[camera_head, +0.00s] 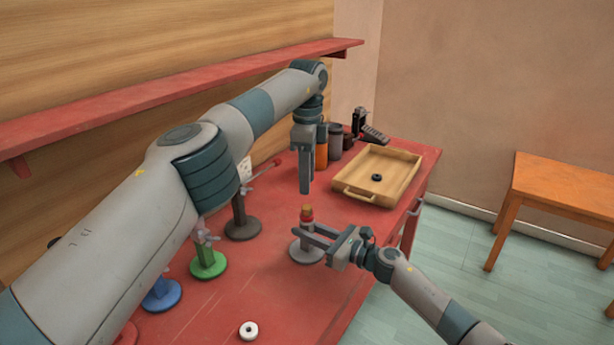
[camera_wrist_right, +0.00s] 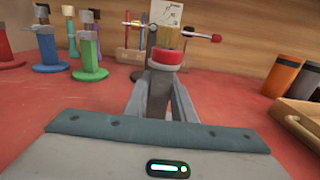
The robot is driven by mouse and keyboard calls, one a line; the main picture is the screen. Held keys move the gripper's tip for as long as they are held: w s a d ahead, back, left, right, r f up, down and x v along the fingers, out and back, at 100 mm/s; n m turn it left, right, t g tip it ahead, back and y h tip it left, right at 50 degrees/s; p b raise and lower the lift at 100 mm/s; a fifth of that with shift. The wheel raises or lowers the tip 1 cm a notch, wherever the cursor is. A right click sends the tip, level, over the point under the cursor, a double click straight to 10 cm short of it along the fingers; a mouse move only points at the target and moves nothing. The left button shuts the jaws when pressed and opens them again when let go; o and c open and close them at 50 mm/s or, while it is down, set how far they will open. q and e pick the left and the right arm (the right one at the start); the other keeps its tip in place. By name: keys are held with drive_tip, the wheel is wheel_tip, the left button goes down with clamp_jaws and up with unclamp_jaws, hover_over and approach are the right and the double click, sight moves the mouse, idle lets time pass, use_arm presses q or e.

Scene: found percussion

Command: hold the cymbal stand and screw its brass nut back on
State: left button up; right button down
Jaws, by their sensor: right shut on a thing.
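The cymbal stand (camera_head: 304,254) has a round grey base on the red table, with a red collar (camera_wrist_right: 167,59) near its top. A brass-coloured piece, seemingly the brass nut (camera_head: 307,210), sits above the collar; it also shows in the right wrist view (camera_wrist_right: 167,37). I cannot tell how far it is threaded. My right gripper (camera_head: 305,233) is shut on the stand's post just below the collar. My left gripper (camera_head: 305,192) points down above the stand, apart from the brass piece. Its fingers overlap in the head view, so its opening is unclear.
A wooden tray (camera_head: 385,172) with a black ring (camera_head: 376,177) stands at the far right of the table. Coloured stands, including a green one (camera_head: 208,264), line the left. A white ring (camera_head: 249,330) lies in front.

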sight(307, 207)
use_arm(q)
drive_tip(key=shift+f, duration=0.1)
drive_tip(key=shift+f, duration=3.95)
drive_tip(key=shift+c, duration=0.3)
